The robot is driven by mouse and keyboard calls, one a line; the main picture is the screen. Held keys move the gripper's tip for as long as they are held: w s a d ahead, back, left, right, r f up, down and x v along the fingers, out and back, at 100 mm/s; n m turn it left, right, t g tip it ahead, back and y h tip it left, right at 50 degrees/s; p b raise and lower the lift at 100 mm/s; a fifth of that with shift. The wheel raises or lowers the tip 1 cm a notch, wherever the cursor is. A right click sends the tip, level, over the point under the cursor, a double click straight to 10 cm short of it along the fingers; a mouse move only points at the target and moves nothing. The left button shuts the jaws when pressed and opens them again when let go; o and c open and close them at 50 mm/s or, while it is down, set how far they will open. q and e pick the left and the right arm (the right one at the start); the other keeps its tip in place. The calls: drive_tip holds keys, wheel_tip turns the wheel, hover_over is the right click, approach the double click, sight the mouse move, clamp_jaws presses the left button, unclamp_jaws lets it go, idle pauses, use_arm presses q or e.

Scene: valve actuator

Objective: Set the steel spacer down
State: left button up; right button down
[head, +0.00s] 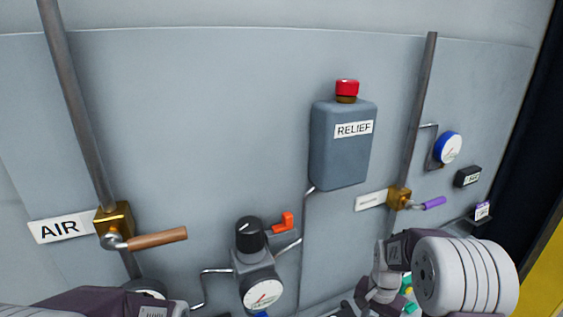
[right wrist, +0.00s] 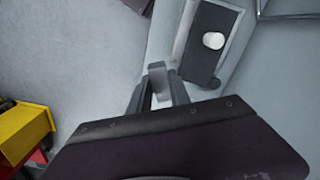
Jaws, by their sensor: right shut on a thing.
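In the right wrist view my right gripper (right wrist: 158,98) is shut on a small light-grey block (right wrist: 157,77), which looks like the steel spacer. The spacer sits between the fingertips, and its lower part is hidden by the fingers. Just beyond and to the right of it is a dark tray-like part (right wrist: 200,62) with a pale rim. I cannot tell whether the spacer touches any surface. In the head view my right arm comes in at the bottom right, and the spacer cannot be made out. Part of my left arm shows at the bottom left; its gripper is out of view.
A white round piece (right wrist: 213,40) lies on the dark part. A yellow box (right wrist: 25,130) stands at the left. The wall panel carries a brass AIR valve (head: 114,222), a grey RELIEF tank (head: 340,155), a black-knobbed regulator (head: 248,238) and a purple-handled valve (head: 400,198).

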drive_tip(key=s+a+f+n, duration=0.1)
drive_tip(key=n, duration=0.1)
drive_tip(key=s+a+f+n, duration=0.1)
drive_tip(key=s+a+n, duration=0.2)
drive_tip(key=a+n, duration=0.1)
drive_tip(key=n, duration=0.1)
drive_tip(key=shift+s+a+f+b, duration=0.2)
drive_tip(key=shift+f+b, duration=0.1)
drive_tip(key=shift+f, duration=0.1)
drive_tip(key=shift+w+n, duration=0.3)
drive_tip(key=shift+n, duration=0.4)
